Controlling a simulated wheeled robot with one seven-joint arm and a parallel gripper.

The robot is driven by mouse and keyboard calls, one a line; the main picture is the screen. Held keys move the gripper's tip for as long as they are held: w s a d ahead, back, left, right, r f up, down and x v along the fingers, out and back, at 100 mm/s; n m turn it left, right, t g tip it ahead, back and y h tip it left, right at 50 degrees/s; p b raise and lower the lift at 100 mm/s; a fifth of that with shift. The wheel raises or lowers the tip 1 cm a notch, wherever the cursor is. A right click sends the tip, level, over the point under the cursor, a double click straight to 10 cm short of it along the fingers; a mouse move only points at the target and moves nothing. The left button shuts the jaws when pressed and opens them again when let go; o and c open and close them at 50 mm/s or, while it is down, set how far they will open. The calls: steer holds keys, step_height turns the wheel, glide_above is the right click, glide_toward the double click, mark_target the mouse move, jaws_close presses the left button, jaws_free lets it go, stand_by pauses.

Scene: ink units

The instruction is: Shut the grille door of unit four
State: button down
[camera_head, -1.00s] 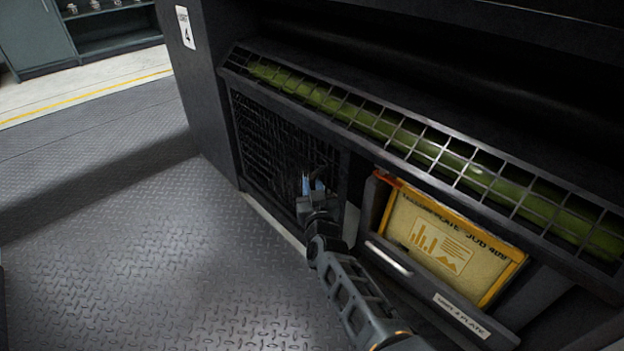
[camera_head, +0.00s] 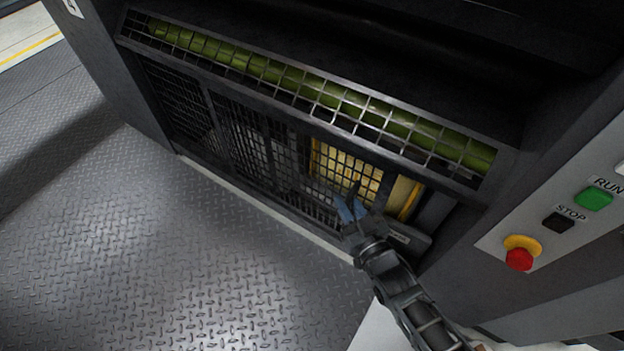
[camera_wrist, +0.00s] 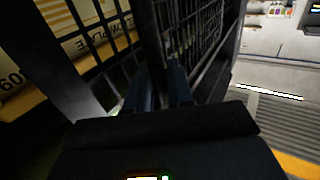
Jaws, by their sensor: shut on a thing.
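The grille door (camera_head: 262,150) of unit four is a dark mesh panel across the lower opening of the unit. It now lies in front of most of the yellow plate (camera_head: 345,170), which shows through the mesh. A strip of the plate at the right is uncovered. My gripper (camera_head: 348,208) is at the door's right part, and its blue fingers are shut on the door there. In the wrist view the fingers (camera_wrist: 158,88) are on a dark upright bar of the grille (camera_wrist: 190,40); the exact contact is dark and partly hidden.
A fixed slanted guard (camera_head: 310,95) with a green roller behind it runs above the door. At the right, a panel carries a green RUN button (camera_head: 594,198), a black STOP button (camera_head: 558,223) and a red emergency knob (camera_head: 519,259). The tread-plate floor (camera_head: 170,250) at the left is clear.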

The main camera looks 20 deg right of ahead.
steer(key=s+d, duration=0.9)
steer(key=s, duration=0.4)
steer(key=shift+s+d+p, duration=0.3)
steer(key=shift+d+p, duration=0.1)
steer(key=shift+d, duration=0.1)
steer(key=c, duration=1.2)
jaws_free()
steer(key=shift+o, duration=0.2)
steer(key=s+p, duration=0.1)
steer(key=s, duration=0.7)
steer(key=s+a+r+g, duration=0.1)
steer(key=s+a+r, duration=0.3)
steer(key=r, duration=0.5)
steer(key=s+a+r+g, duration=0.1)
steer(key=s+a+r, duration=0.25)
steer(key=r, duration=0.55)
steer(key=s+a+r+g, duration=0.1)
steer(key=s+a+r, duration=0.35)
steer(key=r, duration=0.45)
step_height(320, 180, up, 20)
steer(key=d+p, duration=0.1)
steer(key=p, duration=1.9)
steer(key=shift+s+f+h, duration=0.25)
steer(key=shift+s+h, duration=0.05)
steer(key=shift+s, duration=0.05)
